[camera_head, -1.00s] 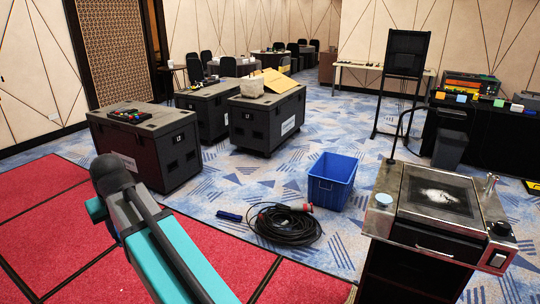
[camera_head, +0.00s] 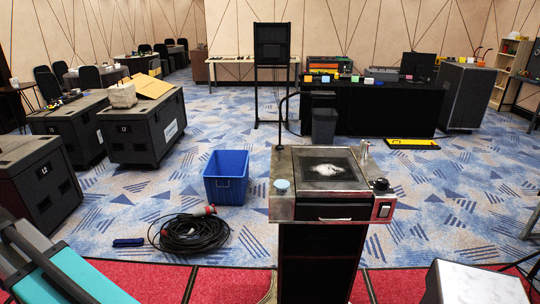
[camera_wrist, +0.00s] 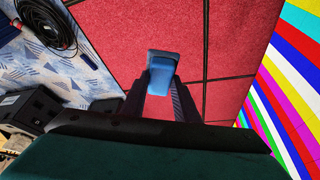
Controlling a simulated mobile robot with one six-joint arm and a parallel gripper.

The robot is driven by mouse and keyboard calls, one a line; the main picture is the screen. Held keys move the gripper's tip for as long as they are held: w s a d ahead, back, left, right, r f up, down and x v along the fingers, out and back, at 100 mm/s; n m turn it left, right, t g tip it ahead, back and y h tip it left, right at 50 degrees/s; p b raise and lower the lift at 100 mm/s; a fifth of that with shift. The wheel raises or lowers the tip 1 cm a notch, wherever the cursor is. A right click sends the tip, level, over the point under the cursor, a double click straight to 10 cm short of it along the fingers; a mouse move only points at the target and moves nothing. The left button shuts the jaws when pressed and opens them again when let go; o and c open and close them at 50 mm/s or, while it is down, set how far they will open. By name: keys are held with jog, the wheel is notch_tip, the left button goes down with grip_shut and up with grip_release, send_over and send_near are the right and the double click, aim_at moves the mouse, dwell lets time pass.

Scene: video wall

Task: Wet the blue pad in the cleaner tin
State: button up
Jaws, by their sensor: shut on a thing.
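The blue pad (camera_wrist: 161,72) is between the fingertips of my gripper (camera_wrist: 160,88) in the wrist view, held over the red floor. It has a paler grey-blue far edge. My gripper is shut on it. A small round pale-blue thing (camera_head: 282,186), which looks like the cleaner tin, sits on the left side of a metal-topped stand (camera_head: 330,210) in the head view. It is too small there to tell what is inside. The tin does not show in the wrist view, and my gripper does not show in the head view.
The stand carries a dark plate with a white smear (camera_head: 330,169) and a knob (camera_head: 380,185). A blue crate (camera_head: 226,178) and a coiled black cable (camera_head: 189,236) lie left of it. Dark cases (camera_head: 140,130) stand at left; a white-topped box (camera_head: 478,284) is at front right.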

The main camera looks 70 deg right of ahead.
jog(key=s+d+r+m+g+h+p, duration=0.15)
jog(key=s+d+m, duration=0.25)
jog(key=d, duration=0.9)
jog(key=s+d+r+m+h+p, duration=0.1)
jog(key=s+d+r+m+p, duration=0.2)
jog(key=d, duration=1.1)
jog(key=s+d+m+g+h+p, duration=0.1)
jog(key=s+d+m+p, duration=0.25)
jog(key=d, duration=0.95)
jog(key=s+d+r+m+g+p, duration=0.2)
jog(key=s+d+m, duration=0.4)
jog(key=s+d, duration=0.7)
jog(key=s+d+r+m+g+p, duration=0.2)
jog(key=s+d+m, duration=0.4)
jog(key=s+d, duration=0.7)
jog(key=s+p, duration=0.1)
jog(key=s, duration=0.7)
jog(key=shift+r, duration=0.4)
jog(key=shift+w+f+h, duration=0.1)
jog(key=shift+f+h, duration=0.05)
jog(key=shift+h, duration=0.2)
jog(key=shift+a+f+b, duration=0.1)
jog(key=shift+f+b, duration=1.05)
jog(key=shift+f, duration=1.7)
jog(key=shift+f+b, duration=0.3)
jog(key=shift+f, duration=0.25)
jog(key=shift+r, duration=0.1)
